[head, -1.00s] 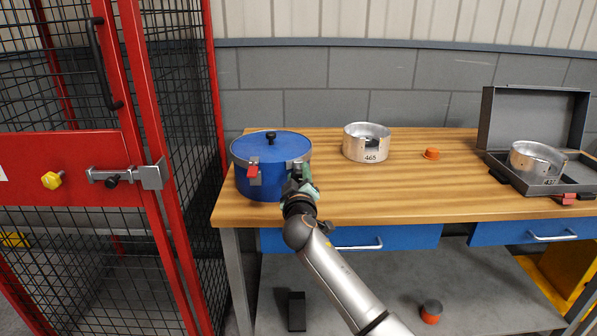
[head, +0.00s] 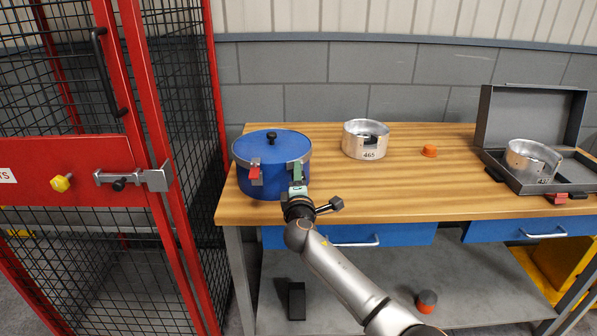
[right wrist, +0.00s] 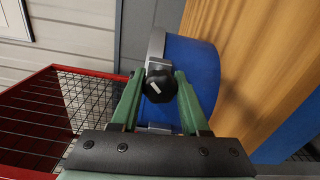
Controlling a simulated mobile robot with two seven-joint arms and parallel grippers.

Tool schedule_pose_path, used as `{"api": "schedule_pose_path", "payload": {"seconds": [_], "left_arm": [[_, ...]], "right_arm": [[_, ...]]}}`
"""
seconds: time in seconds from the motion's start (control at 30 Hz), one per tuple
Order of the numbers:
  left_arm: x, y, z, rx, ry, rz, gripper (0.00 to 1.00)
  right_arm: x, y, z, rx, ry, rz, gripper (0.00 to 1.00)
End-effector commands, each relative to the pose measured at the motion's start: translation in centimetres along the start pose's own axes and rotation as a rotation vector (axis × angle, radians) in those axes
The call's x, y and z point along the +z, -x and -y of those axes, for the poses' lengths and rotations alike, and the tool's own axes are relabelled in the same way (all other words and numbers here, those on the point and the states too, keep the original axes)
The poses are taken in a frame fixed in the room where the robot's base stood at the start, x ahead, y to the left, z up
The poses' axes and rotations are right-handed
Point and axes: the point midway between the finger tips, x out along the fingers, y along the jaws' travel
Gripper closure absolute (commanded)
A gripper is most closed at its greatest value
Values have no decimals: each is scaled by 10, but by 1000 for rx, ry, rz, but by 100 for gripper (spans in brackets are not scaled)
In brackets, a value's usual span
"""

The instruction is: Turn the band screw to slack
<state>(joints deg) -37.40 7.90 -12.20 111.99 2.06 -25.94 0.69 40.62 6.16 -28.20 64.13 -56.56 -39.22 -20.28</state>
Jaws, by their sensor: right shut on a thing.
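The blue drum-shaped pot (head: 265,180) stands on the bench's left end, with a black knob on its lid. A grey metal band runs round its upper side. The band screw's black knob (right wrist: 159,86), with a white mark, shows in the right wrist view. My right gripper (head: 297,187) is at the pot's front right side. In the right wrist view its green fingers (right wrist: 157,88) are shut on the screw knob from both sides. The gripper hides the knob in the head view. My left gripper is not in view.
A silver ring marked 465 (head: 364,148) and an orange cap (head: 429,151) sit on the wooden bench (head: 400,193). An open grey case (head: 500,165) holds another ring. A red mesh cage (head: 128,110) stands left.

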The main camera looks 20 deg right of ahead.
Motion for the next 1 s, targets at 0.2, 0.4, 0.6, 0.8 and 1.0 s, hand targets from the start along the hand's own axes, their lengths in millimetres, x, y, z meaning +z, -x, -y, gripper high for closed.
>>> {"api": "schedule_pose_path", "payload": {"seconds": [0.2,0.4,0.6,0.8,1.0], "left_arm": [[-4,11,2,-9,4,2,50],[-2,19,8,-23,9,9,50],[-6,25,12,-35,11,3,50],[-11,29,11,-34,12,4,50],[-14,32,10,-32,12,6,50]], "right_arm": [[1,0,-2,-2,211,0,100],[1,0,-2,-2,398,1,100],[1,0,-1,-2,564,1,100],[0,0,-1,-2,688,0,100],[0,0,0,-2,766,0,100]]}}
